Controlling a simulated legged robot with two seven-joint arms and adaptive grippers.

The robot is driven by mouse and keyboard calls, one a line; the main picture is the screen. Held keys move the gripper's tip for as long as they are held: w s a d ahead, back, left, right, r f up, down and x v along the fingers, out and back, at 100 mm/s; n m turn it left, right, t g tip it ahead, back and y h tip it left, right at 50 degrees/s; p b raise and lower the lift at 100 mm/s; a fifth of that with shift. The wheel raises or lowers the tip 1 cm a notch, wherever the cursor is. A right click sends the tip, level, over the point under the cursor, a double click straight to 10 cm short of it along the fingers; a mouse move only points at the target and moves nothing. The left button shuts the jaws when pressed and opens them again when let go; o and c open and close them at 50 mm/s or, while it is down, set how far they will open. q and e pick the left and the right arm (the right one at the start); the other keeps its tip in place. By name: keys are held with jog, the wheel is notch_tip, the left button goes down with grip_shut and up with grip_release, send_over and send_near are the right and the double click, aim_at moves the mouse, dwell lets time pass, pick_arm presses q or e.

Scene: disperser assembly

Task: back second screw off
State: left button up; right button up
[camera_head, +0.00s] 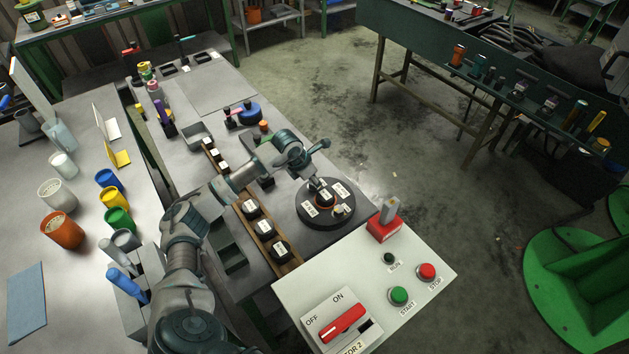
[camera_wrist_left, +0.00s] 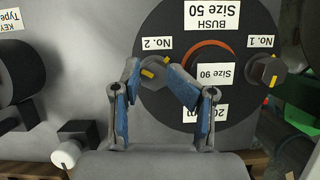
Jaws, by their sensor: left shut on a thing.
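The dark round disperser plate (camera_head: 307,218) lies flat on the near end of the workbench, with white labels and an orange-ringed bush at its middle. In the wrist view the same plate (camera_wrist_left: 165,22) fills the upper right. The No. 2 screw (camera_wrist_left: 154,72), a grey head with a yellow mark, sits between the fingertips of my left gripper (camera_wrist_left: 157,84). The gripper is shut on this screw, which overlaps the plate's left edge in view. The No. 1 screw (camera_wrist_left: 268,70) stands to the right. In the head view my left gripper (camera_head: 316,184) points down at the plate.
A white control panel (camera_head: 430,254) with a red switch and buttons stands just in front of the plate. A wooden rack (camera_head: 265,228) with several labelled dark parts runs along its left. Coloured cups (camera_head: 118,219) stand on the left table. Open floor lies right.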

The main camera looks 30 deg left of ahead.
pick_arm(q)
jog(key=shift+s+a+f, duration=0.3)
jog(key=shift+a+f, duration=0.15)
jog(key=shift+f, duration=0.25)
jog(key=shift+d+m+g, duration=0.1)
jog(key=shift+m+g, duration=0.2)
jog(key=shift+m, duration=0.2)
jog(key=o, duration=0.6)
jog(key=shift+o, duration=0.2)
jog(key=shift+w+a, duration=0.1)
jog(key=shift+a, duration=0.1)
jog(key=shift+r, duration=0.3)
jog(key=shift+r, duration=0.25)
jog(key=v, duration=0.6)
jog(key=shift+s+a+r, duration=0.2)
jog(key=shift+s+r, duration=0.05)
jog(key=shift+r, duration=0.05)
jog(key=shift+d+r, duration=0.1)
jog(key=shift+r, duration=0.15)
